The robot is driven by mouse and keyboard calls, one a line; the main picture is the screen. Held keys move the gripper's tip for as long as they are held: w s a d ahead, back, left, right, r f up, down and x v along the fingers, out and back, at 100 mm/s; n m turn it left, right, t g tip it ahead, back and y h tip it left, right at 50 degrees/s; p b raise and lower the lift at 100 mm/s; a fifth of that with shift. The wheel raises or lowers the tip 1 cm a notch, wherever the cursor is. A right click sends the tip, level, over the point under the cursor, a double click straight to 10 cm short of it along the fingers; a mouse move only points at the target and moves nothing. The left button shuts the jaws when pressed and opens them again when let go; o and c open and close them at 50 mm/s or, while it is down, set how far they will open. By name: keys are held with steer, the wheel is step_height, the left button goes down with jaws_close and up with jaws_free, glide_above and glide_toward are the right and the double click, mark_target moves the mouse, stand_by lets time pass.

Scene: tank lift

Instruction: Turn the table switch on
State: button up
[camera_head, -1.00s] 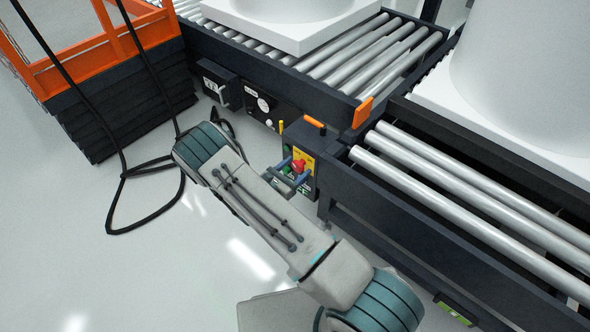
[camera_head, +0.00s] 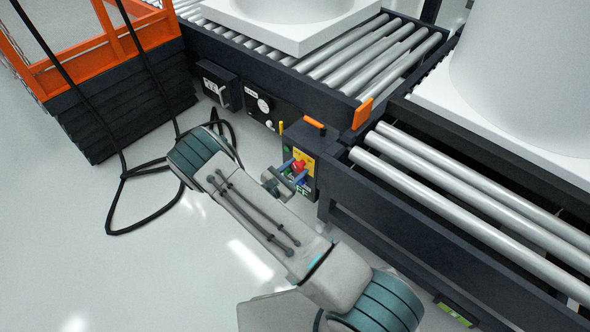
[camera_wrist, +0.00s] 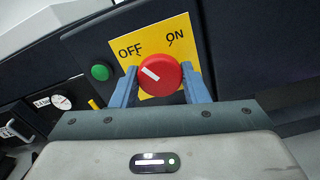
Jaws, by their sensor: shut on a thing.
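The table switch is a red round knob (camera_wrist: 160,74) on a yellow plate (camera_wrist: 183,30) marked OFF on the left and ON on the right. In the wrist view its white mark is tilted, its upper end toward OFF. My gripper (camera_wrist: 160,84) has its two blue fingers shut on the knob, one on each side. In the head view the red knob (camera_head: 298,166) sits on the yellow face of a dark box at the conveyor's end, with my gripper (camera_head: 291,178) at it. My arm covers part of the box's lower area.
A green button (camera_wrist: 100,72) lies left of the switch plate. Roller conveyors (camera_head: 460,190) with large white tanks stand behind and to the right. An orange-railed lift (camera_head: 90,60) and black cables (camera_head: 125,175) are at the left. The floor around my arm is open.

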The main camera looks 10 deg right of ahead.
steer(key=m, duration=0.7)
steer(key=shift+a, duration=0.1)
steer(key=m, duration=0.4)
steer(key=shift+m, duration=2.1)
steer(key=o, duration=1)
steer(key=p+v, duration=0.3)
steer(key=v, duration=1)
steer(key=shift+s+a, duration=0.25)
steer(key=shift+a, duration=0.1)
